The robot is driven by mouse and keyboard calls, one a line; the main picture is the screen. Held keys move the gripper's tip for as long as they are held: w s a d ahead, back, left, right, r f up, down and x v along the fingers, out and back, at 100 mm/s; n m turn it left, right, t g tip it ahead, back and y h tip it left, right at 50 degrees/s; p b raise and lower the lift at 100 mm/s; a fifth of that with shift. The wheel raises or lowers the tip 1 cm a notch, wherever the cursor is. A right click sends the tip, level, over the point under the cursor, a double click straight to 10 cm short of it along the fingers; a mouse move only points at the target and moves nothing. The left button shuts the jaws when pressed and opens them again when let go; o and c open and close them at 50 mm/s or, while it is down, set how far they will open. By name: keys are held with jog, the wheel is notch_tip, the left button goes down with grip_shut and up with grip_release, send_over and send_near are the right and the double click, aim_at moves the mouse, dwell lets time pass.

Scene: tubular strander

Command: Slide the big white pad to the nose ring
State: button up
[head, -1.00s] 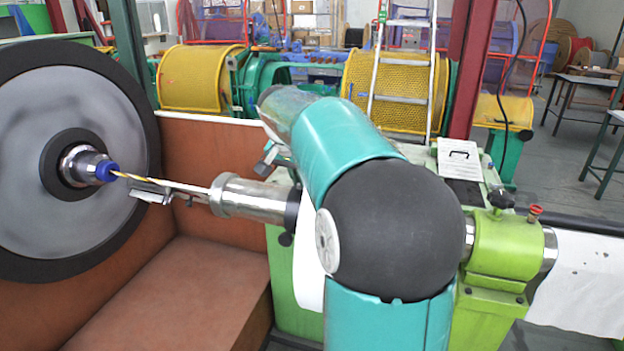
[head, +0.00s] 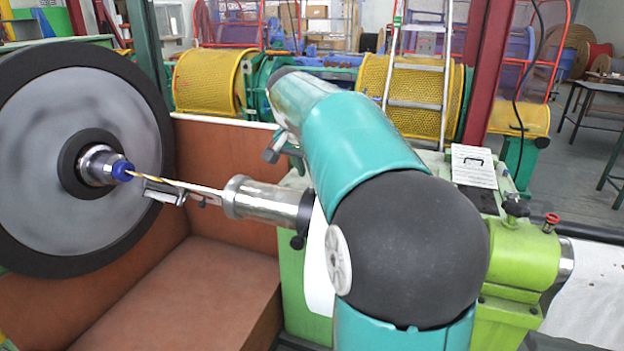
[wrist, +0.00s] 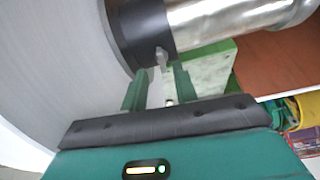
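A large pale disc fills the left of the wrist view; I take it for the big white pad (wrist: 50,60). In the head view a white strip (head: 319,270) shows between the green housing and my arm, mostly hidden. A chrome cylinder (head: 258,197) with a black collar (head: 304,212) stands beside it; the collar also shows in the wrist view (wrist: 140,30). I cannot tell which part is the nose ring. My gripper (wrist: 160,85) has two green fingers apart, with a small grey peg (wrist: 161,57) at the collar near their tips. My arm hides the gripper in the head view.
A big grey wheel (head: 55,150) with a black rim and blue-tipped hub (head: 120,170) stands at left. A striped rod runs from it to the cylinder. Brown panels (head: 190,290) lie below. A green bearing block (head: 515,260) and a white sheet (head: 590,300) are at right.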

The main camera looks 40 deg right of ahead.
jog(key=v, duration=0.9)
jog(key=shift+r, duration=0.1)
